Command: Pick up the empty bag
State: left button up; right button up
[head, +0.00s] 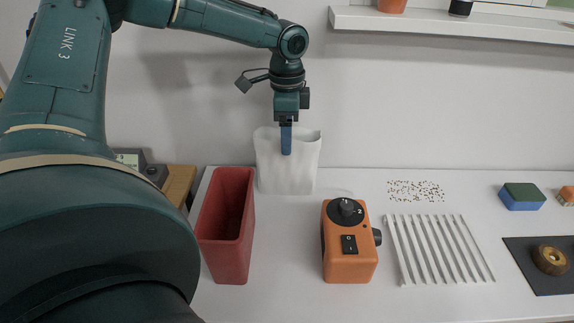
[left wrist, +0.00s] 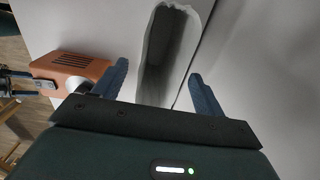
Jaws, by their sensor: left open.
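The empty bag (head: 288,172) is white and stands upright on the table near the wall, its mouth open at the top. My left gripper (head: 286,154) is over the bag, pointing down, with a blue finger in front of its upper part. In the left wrist view, the gripper (left wrist: 158,70) is open, with its two blue fingers apart. The bag (left wrist: 150,85) shows between them with its dark inside visible. Contact with the bag cannot be told.
A red open bin (head: 247,235) stands left of the bag. An orange device (head: 350,262) with a black dial is in front. A white slatted rack (head: 438,250), scattered small pieces (head: 415,190) and a sponge (head: 521,196) are to the right. A shelf (head: 450,24) hangs above.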

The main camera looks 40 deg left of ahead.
pick_arm(q)
jog(key=shift+c, duration=0.2)
jog(key=c, duration=1.3)
jog(key=shift+o, duration=0.2)
jog(key=shift+r, duration=0.1)
